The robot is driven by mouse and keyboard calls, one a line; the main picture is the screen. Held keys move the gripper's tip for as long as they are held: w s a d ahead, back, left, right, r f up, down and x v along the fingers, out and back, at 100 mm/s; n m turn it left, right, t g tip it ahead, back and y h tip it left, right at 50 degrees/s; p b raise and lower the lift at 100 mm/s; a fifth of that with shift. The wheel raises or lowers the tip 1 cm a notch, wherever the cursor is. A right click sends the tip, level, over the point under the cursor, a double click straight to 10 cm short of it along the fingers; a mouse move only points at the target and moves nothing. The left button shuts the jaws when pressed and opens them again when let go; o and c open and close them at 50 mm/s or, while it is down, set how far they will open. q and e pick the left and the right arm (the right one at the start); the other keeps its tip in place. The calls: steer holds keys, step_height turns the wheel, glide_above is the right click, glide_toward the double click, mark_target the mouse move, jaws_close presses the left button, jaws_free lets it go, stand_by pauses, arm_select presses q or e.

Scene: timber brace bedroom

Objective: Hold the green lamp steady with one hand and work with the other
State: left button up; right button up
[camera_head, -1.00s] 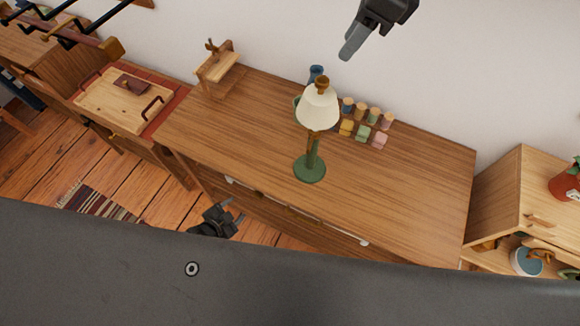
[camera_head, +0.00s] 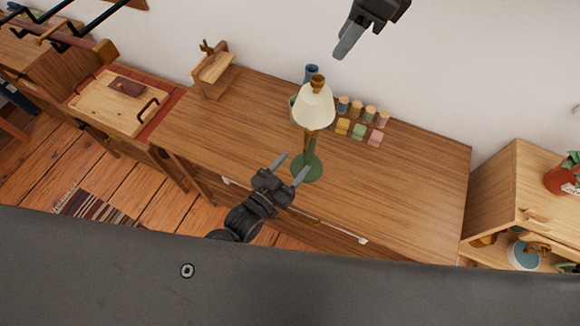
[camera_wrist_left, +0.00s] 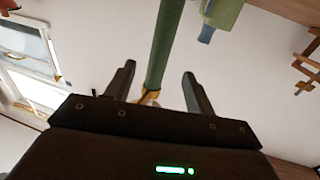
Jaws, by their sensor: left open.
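The green lamp (camera_head: 311,146) stands upright on the wooden desk (camera_head: 400,190), with a cream shade and a round green base. My left gripper (camera_head: 291,166) is open just in front of the lamp's lower stem. In the left wrist view the green stem (camera_wrist_left: 161,50) runs up between the two spread fingers (camera_wrist_left: 160,88); I cannot tell whether either touches it. My right gripper (camera_head: 346,42) is above and behind the lamp, near the wall, away from it. Its fingers look close together, but their opening is unclear.
Behind the lamp stand a blue vase (camera_head: 311,73) and several small coloured jars and blocks (camera_head: 358,131). A small wooden stand (camera_head: 212,70) is at the desk's back left. A shelf unit (camera_head: 500,190) stands at right. The desk's right half is clear.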

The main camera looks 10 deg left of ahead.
mark_target(313, 142)
arm_select(q)
steer(key=x, duration=1)
steer(key=shift+w+d, duration=0.1)
